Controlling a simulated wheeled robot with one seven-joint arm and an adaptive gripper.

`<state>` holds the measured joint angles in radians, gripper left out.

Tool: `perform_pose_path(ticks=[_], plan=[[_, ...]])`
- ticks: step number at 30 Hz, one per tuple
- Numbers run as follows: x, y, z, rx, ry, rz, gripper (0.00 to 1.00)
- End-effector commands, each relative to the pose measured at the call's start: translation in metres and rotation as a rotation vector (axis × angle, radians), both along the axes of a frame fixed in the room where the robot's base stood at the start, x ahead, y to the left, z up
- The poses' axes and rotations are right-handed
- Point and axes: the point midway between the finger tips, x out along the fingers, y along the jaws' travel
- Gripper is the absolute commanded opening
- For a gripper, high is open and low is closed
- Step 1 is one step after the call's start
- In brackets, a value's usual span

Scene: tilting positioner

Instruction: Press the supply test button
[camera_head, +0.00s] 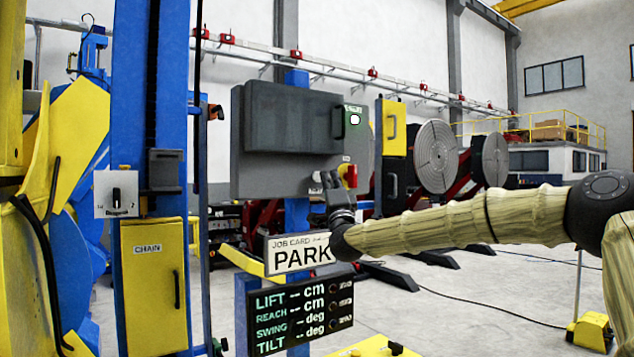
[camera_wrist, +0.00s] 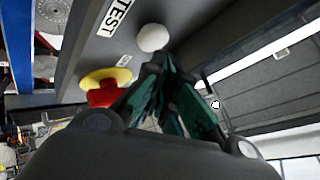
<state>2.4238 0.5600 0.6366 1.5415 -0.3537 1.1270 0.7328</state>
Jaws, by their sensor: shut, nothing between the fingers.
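The supply test button is a round white knob (camera_wrist: 152,37) on a grey panel, beside a label reading TEST (camera_wrist: 113,18) in the wrist view. My gripper (camera_wrist: 163,64) is shut and empty, its fingertips just below the button in that view. I cannot tell whether they touch it. In the head view my gripper (camera_head: 322,186) is at the lower front of the grey control cabinet (camera_head: 245,150), and the button is not visible there, probably hidden by the gripper.
A red knob on a yellow plate (camera_wrist: 103,90) sits close beside my fingers; the red and yellow switch (camera_head: 349,174) also shows in the head view. A PARK job card (camera_head: 300,255) and a readout board (camera_head: 300,310) are below. A blue column (camera_head: 150,80) stands left.

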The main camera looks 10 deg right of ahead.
Motion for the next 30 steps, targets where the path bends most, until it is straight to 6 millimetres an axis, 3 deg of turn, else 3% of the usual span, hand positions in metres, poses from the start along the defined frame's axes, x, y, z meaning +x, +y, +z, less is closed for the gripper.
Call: perform_pose_path(ticks=[14,30], plan=[[-0.006,-0.003,-0.002,0.001,0.0,-0.001,0.0],[-0.044,-0.016,-0.001,0.001,-0.001,0.0,0.0]])
